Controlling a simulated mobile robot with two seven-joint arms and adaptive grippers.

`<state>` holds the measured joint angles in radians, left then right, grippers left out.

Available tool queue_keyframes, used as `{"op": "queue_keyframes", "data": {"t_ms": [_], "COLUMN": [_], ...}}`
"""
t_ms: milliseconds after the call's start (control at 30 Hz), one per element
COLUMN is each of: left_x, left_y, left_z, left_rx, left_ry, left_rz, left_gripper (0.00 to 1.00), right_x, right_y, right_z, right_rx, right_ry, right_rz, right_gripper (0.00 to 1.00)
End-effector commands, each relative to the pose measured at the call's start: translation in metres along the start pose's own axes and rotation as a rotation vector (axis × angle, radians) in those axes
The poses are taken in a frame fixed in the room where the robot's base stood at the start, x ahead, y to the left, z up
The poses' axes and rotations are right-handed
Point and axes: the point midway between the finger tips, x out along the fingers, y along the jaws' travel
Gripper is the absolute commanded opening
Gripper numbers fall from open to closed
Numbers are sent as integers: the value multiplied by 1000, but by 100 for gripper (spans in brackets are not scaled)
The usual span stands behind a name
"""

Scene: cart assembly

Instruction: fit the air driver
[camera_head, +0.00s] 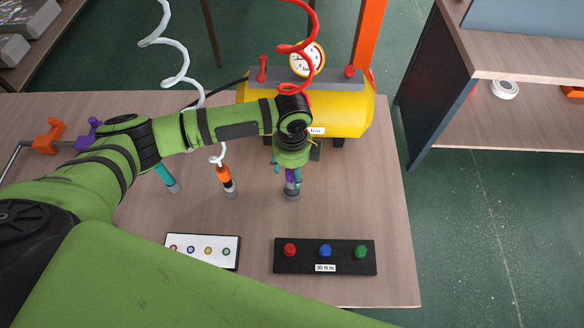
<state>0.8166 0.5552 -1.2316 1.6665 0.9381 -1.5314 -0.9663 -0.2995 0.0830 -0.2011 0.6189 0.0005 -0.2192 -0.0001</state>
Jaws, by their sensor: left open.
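Several drivers hang or stand over the table. One has an orange and black body (226,180) and sits under a white coiled hose (172,45). A teal one (167,177) is to its left. A purple one with a grey tip (291,182) is at the middle right. My left gripper (290,163) points down at the purple driver, with its fingers open around or just beside its top; I cannot tell if they touch. My wrist hides the upper part of that driver. My right gripper is not in view.
A yellow air tank (345,112) with a gauge (307,58) stands at the table's back. A black board (325,261) with red, blue and green knobs and a white board (202,238) with coloured rings lie in front. Orange and purple tools (47,137) are at left. A red coiled hose (300,20) hangs above.

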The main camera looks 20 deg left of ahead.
Motion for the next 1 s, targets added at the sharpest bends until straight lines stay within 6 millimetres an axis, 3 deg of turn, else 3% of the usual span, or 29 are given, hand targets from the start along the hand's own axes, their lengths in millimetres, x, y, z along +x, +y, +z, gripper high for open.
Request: {"op": "queue_keyframes", "data": {"t_ms": [500, 700, 1000], "left_x": [-98, -115, -117], "left_y": [-1, -1, 0], "left_z": [0, 0, 0], "left_rx": [2, 0, 0], "left_ry": [-1, -1, 0], "left_rz": [-7, -4, -3], "left_gripper": [60, 60, 60], "right_x": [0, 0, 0], "right_y": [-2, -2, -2], "right_z": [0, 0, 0], "right_rx": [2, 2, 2], "right_ry": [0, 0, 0], "right_rz": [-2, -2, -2], "right_gripper": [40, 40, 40]}}
